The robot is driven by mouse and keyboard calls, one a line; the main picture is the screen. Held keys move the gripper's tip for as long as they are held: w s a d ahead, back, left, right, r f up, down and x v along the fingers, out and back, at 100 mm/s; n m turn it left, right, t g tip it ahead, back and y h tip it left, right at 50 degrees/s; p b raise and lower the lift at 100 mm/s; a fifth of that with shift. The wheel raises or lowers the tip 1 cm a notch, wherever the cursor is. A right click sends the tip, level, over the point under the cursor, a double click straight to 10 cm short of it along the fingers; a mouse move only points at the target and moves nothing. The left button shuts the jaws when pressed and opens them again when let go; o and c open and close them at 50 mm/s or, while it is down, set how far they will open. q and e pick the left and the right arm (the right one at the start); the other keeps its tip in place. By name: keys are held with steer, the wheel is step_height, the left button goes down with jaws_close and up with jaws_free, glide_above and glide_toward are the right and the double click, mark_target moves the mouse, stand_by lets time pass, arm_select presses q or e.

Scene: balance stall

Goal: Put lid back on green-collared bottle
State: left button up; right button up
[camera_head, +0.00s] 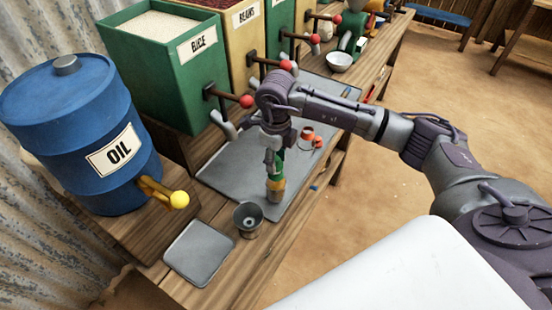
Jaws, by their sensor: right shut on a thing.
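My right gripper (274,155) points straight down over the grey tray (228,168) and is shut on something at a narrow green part. No separate lid can be made out. My left gripper is not in view.
A metal cup (248,217) stands close in front, beside a flat grey plate (199,252). A red-orange item (308,134) is behind the gripper. The blue oil drum (75,130) and green rice bin (165,62) with red-knobbed levers line the left.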

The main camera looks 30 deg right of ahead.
steer(key=o, duration=0.8)
steer(key=shift+o, duration=0.2)
steer(key=o, duration=0.4)
steer(key=shift+o, duration=0.2)
steer(key=shift+r+p, duration=1.9)
steer(key=shift+r, duration=1.6)
steer(key=shift+c, duration=0.3)
jaws_close()
